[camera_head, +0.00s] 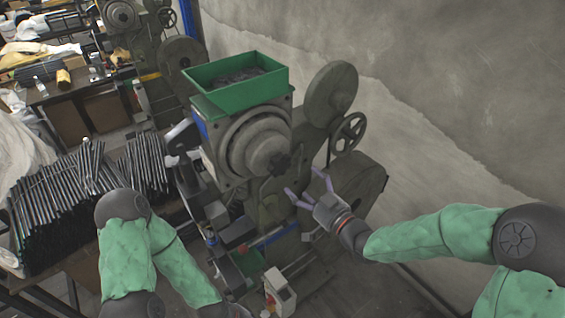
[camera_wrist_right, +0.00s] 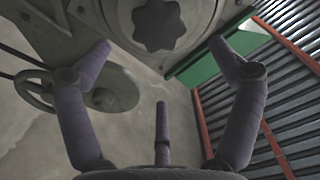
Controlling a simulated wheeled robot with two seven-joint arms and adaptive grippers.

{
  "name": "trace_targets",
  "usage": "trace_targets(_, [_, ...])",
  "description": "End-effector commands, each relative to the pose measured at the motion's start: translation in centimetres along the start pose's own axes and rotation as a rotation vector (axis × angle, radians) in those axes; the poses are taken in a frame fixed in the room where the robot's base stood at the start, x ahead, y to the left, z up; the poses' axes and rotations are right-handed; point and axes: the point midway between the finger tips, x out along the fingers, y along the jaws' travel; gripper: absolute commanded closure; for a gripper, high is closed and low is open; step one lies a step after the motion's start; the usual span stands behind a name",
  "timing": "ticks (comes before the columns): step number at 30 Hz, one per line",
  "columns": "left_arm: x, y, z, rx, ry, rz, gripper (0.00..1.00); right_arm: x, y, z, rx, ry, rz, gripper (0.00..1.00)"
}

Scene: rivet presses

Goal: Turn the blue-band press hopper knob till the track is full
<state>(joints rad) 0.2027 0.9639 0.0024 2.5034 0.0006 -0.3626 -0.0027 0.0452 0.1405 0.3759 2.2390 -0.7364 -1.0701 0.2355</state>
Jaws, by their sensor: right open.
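The blue-band press (camera_head: 265,240) stands in the middle of the head view, with a green hopper tray (camera_head: 238,98) of dark small parts on top. Its round hopper drum faces me, with a dark lobed knob (camera_head: 278,163) at the centre. The knob also shows at the top of the right wrist view (camera_wrist_right: 158,25). My right gripper (camera_head: 308,186) is open and empty, a little below and right of the knob. In the wrist view its fingers (camera_wrist_right: 160,50) are spread below the knob, apart from it. The track's fill cannot be made out.
A flywheel (camera_head: 331,94) and a spoked handwheel (camera_head: 348,132) stand right of the drum. A bench with many dark rods (camera_head: 60,205) is at left. A yellow-band press (camera_head: 150,77) stands behind. The concrete wall (camera_head: 440,70) is at right.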

Motion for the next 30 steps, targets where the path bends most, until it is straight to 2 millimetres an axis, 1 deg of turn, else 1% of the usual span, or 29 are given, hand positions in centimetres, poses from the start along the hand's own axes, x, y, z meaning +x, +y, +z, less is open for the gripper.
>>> trace_targets(12, [-1.7,0.6,0.1,0.000,0.000,0.000,0.60,6.0,-0.1,0.0,0.001,-0.003,-0.001,0.08])
trace_targets(18, [-2.4,0.9,0.1,0.000,0.000,0.000,0.60,8.6,0.0,0.0,0.001,-0.002,0.000,0.08])
trace_targets(24, [-2.7,1.0,0.1,0.000,0.000,0.000,0.60,9.9,0.0,0.1,0.000,-0.001,0.000,0.08])
trace_targets(30, [-2.8,1.0,0.1,0.000,0.000,0.000,0.60,10.2,0.0,0.2,0.001,-0.002,0.001,0.08])
